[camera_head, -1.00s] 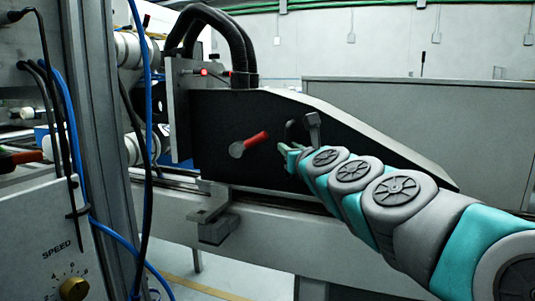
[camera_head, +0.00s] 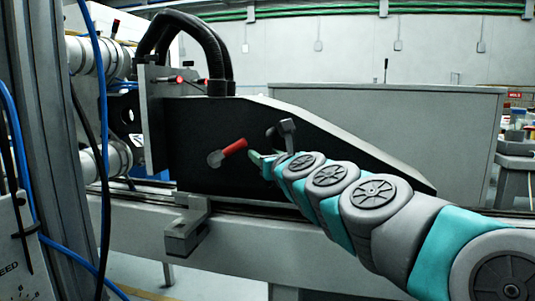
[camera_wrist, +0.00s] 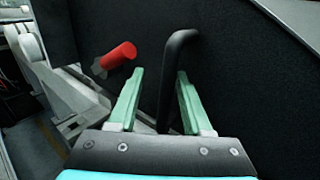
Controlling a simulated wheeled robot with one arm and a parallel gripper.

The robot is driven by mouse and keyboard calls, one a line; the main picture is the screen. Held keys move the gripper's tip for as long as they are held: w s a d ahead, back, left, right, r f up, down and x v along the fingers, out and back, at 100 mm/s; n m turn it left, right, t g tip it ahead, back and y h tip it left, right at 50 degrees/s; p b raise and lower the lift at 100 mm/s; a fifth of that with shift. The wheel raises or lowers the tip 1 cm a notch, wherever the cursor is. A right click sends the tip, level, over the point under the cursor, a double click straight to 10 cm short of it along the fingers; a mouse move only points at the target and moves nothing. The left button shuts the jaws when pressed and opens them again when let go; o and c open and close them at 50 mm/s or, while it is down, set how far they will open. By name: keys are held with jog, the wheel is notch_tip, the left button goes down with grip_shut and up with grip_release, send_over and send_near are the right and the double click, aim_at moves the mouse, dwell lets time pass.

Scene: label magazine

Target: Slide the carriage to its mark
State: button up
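The carriage (camera_head: 215,125) is a large black body with a sloping right side, on a long rail (camera_head: 330,240). It also fills the background in the wrist view (camera_wrist: 245,80). A bent black bar handle (camera_wrist: 169,75) stands out from its face. I cannot make out a mark.
A red-gripped lever (camera_head: 229,151) sticks out left of my gripper, close to the left finger in the wrist view (camera_wrist: 118,55). A grey post (camera_head: 45,120) with blue and black cables stands at left. A grey block (camera_head: 185,238) juts from the rail front.

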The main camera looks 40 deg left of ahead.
jog(key=shift+w+d, duration=0.1)
jog(key=shift+d, duration=0.45)
jog(key=v, duration=0.7)
jog(key=shift+s+b, duration=0.2)
jog(key=shift+b, duration=0.1)
jog(key=shift+a, duration=0.1)
jog(key=s+d+f+n+g+h, duration=0.2)
jog(key=d+f+n+h, duration=0.3)
jog(key=d+f+n, duration=0.75)
jog(key=s+d+f+n+g+h, duration=0.2)
jog(key=d+f+n+h, duration=0.4)
jog(key=d+f, duration=1.1)
jog(key=s+d+f+n+g+h, duration=0.1)
jog(key=s+d+f, duration=0.1)
jog(key=s+d, duration=0.3)
jog(key=s+d+f+n+g+h, duration=0.2)
jog(key=s+d, duration=0.3)
jog(key=d, duration=0.8)
jog(key=s+d+f+n+g+h, duration=0.1)
jog(key=s+d+f+g+h, duration=0.1)
jog(key=s+d, duration=0.4)
jog(key=d+f, duration=0.1)
jog(key=d, duration=0.2)
jog(key=shift+f, duration=0.25)
